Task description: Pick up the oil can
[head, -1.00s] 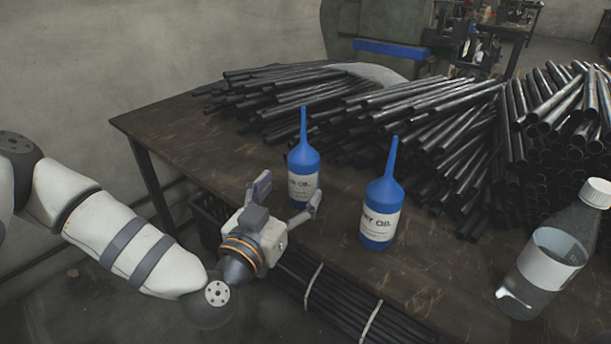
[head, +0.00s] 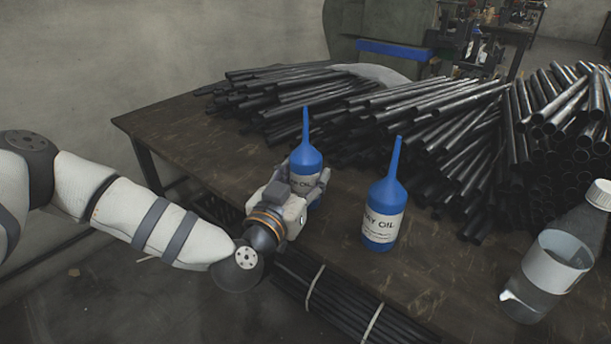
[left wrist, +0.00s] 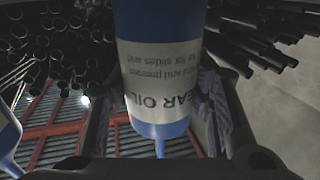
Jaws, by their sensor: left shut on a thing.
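Two blue oil cans with pointed spouts and white labels stand upright on the dark table. The left oil can (head: 306,162) has my left gripper (head: 303,190) around its lower body, shut on it. In the left wrist view this can (left wrist: 158,75) fills the space between the two fingers, its label upside down. The gripper hides part of its lower body and label in the head view. The other oil can (head: 383,205) stands to the right, apart from the gripper; its edge shows in the left wrist view (left wrist: 8,135). My right gripper is not in view.
Large piles of dark metal tubes (head: 440,130) cover the back of the table (head: 190,130). A clear bottle with a white cap (head: 550,265) stands at the right. Bundled rods (head: 335,300) lie below the table's front edge. The table's left end is bare.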

